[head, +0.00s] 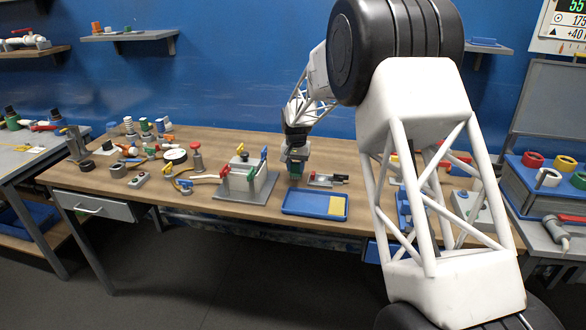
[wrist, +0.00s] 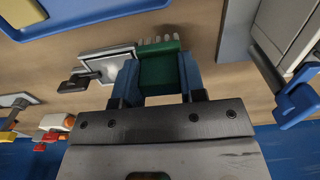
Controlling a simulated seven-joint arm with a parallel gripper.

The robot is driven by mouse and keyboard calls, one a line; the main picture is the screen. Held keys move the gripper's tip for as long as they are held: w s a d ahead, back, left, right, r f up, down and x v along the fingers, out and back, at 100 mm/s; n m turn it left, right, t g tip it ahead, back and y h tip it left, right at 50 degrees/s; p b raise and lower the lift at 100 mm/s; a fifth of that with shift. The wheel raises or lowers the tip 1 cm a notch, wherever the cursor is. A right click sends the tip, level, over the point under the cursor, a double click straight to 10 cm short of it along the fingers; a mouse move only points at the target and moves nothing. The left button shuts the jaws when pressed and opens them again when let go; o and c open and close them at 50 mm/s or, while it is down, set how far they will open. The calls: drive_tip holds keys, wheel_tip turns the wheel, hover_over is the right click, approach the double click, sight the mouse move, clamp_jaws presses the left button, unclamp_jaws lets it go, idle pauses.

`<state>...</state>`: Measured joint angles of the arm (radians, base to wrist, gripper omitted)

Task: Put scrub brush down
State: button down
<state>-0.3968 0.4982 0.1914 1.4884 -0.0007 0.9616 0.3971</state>
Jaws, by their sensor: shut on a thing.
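The scrub brush (wrist: 160,72) has a green body and pale bristles. In the wrist view it sits between the blue fingers of my gripper (wrist: 160,80), which are shut on it. In the head view my gripper (head: 296,163) holds the green brush (head: 295,168) low over the wooden workbench, behind the blue tray. I cannot tell whether the bristles touch the bench top.
A blue tray (head: 299,204) with a yellow pad (head: 337,206) lies at the bench's front. A small grey fixture (head: 322,180) with a black handle is close right of the brush. A grey plate with a block (head: 239,178) stands left. Several tools crowd the left bench.

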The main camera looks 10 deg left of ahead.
sight(293, 167)
drive_tip(key=shift+w+a+f, duration=0.1)
drive_tip(key=shift+w+a, duration=0.25)
drive_tip(key=shift+w, duration=0.55)
drive_tip(key=shift+w+a+f, duration=0.1)
drive_tip(key=shift+w+a, duration=0.25)
drive_tip(key=shift+w, duration=0.5)
drive_tip(key=shift+w+a+f, duration=0.1)
drive_tip(key=shift+w+a, duration=0.25)
drive_tip(key=shift+w, duration=0.55)
drive_tip(key=shift+f, duration=1.75)
drive_tip(key=shift+f, duration=0.1)
drive_tip(key=c, duration=0.7)
unclamp_jaws()
wheel_tip(293, 167, up, 12)
